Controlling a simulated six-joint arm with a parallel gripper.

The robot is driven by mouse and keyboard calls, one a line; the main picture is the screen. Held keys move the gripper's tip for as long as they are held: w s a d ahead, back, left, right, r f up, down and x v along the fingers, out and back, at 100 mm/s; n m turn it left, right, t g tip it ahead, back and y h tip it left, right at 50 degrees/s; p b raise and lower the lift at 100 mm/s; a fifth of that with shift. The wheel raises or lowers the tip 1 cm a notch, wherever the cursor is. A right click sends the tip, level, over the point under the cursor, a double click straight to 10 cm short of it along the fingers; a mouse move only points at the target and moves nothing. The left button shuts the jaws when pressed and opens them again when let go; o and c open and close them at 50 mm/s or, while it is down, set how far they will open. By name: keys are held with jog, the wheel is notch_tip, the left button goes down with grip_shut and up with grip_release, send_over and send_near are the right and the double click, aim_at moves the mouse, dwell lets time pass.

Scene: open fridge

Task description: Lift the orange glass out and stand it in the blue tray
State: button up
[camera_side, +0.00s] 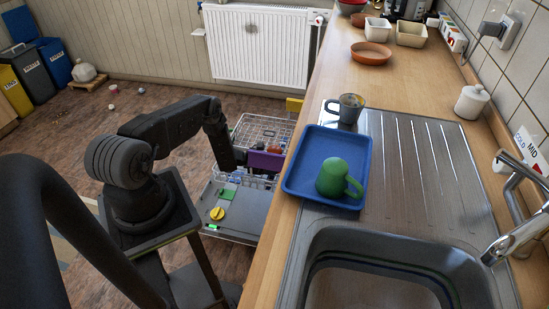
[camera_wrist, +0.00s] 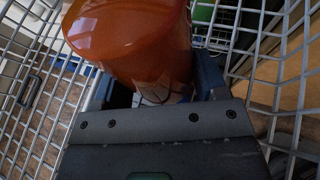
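The orange glass (camera_wrist: 135,40) fills the top of the wrist view, its round end toward the camera. It stands between the two dark fingers of my gripper (camera_wrist: 157,84), among white wire rack bars (camera_wrist: 280,110). The right finger lies close against the glass; whether both fingers press on it I cannot tell.
A grey cup (camera_side: 346,112) stands just behind the tray, by its far edge. The counter edge runs between the rack and the tray. The sink basin (camera_side: 385,285) is in front. A purple item (camera_side: 264,161) sits in the rack. The tray's left and back parts are bare.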

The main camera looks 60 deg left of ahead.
jog(key=shift+c, duration=1.3)
jog(key=shift+r, duration=0.1)
jog(key=shift+r, duration=0.45)
jog(key=r, duration=0.2)
jog(key=s+a+r, duration=0.1)
jog(key=r, duration=0.1)
jog(key=w+a+r+v, duration=0.1)
jog(key=v, duration=1)
jog(key=shift+s+r, duration=0.3)
jog(key=shift+r, duration=0.1)
jog(key=shift+a, duration=0.15)
